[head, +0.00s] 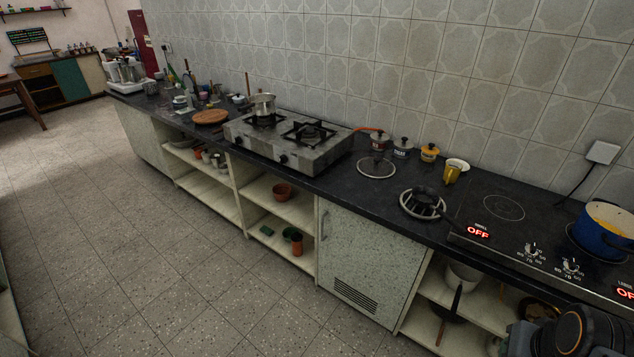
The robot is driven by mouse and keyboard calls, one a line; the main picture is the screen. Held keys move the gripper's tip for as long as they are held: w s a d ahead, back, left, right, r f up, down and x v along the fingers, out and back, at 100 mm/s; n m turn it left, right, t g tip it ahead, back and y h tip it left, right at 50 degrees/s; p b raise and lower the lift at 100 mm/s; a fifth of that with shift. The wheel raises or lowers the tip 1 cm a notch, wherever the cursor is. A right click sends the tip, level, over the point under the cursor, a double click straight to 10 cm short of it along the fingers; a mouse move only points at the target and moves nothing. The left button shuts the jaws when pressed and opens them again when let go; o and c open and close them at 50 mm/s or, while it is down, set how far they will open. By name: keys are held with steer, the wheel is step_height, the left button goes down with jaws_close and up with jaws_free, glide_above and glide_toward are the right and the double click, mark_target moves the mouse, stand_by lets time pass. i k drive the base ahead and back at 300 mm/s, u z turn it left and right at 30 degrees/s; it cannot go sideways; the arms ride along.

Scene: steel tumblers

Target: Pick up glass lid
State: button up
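The glass lid (376,168) is a round, see-through disc with a pale rim and a dark knob at its middle. It lies flat on the dark countertop (345,185), right of the gas stove. Nothing touches it from above. My gripper is not in view; only a dark part of my arm shows at the bottom right corner, well apart from the lid.
Small jars (403,148) stand behind the lid, and a yellow mug (452,172) to its right. The gas stove (290,140) is left; the electric cooktop (520,225) with a blue pot (604,229) is right. Floor in front is clear.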

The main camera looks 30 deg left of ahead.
mark_target(374, 168)
steer(key=z, duration=0.75)
steer(key=k, duration=0.2)
steer(key=u, duration=2.55)
steer(key=i, duration=1.75)
steer(key=z, duration=0.95)
steer(key=i, duration=0.9)
steer(key=z, duration=1)
